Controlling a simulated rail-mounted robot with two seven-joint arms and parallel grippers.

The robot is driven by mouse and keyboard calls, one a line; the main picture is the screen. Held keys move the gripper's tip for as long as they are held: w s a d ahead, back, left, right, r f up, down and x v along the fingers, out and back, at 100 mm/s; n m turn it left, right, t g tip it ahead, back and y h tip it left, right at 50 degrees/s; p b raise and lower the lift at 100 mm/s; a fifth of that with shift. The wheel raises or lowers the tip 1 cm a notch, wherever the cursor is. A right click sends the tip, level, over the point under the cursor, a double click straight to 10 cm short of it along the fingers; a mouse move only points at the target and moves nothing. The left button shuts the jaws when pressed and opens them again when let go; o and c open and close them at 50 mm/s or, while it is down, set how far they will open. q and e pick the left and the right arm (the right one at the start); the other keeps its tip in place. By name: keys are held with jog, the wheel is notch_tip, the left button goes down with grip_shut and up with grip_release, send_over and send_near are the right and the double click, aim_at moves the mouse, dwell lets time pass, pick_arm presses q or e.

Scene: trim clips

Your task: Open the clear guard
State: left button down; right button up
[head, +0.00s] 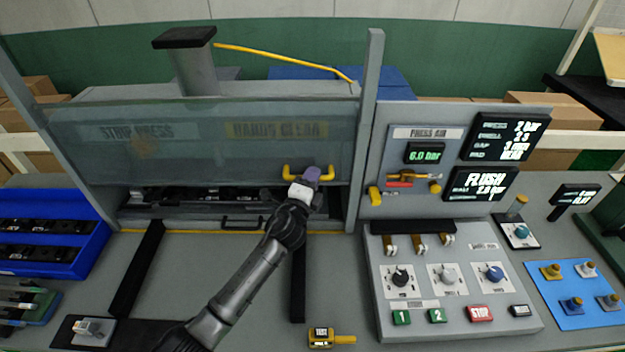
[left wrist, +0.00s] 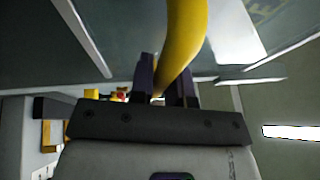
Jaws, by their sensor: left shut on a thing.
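The clear guard (head: 200,150) is a see-through panel in the grey press frame. Its lower edge stands above the press bed, leaving a gap in which dark parts show. A yellow handle (head: 329,174) is fixed near its lower right edge. My left gripper (head: 309,176) is shut on this handle. In the left wrist view the yellow handle (left wrist: 184,45) runs between the two dark fingers (left wrist: 165,85), with the guard behind it. My right gripper is not in view.
A control box (head: 450,280) with knobs and buttons stands right of the press. A blue tray (head: 80,262) of dark parts is at the left. A yellow-handled tool marked TEST (head: 332,338) lies at the front. The table before the press is partly clear.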

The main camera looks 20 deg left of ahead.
pick_arm(q)
notch_tip(320, 180, up, 5)
jog(key=p, duration=0.2)
jog(key=shift+p, duration=0.3)
jog(key=shift+f, duration=0.1)
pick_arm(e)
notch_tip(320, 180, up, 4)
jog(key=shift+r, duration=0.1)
pick_arm(q)
jog(key=c, duration=1.1)
grip_release()
jog(key=shift+f, duration=0.1)
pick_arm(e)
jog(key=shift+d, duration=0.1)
pick_arm(q)
jog(key=s+f, duration=0.2)
jog(key=s, duration=1.1)
jog(key=shift+s+a+f, duration=0.15)
jog(key=shift+s+a, duration=0.2)
jog(key=shift+a, duration=0.1)
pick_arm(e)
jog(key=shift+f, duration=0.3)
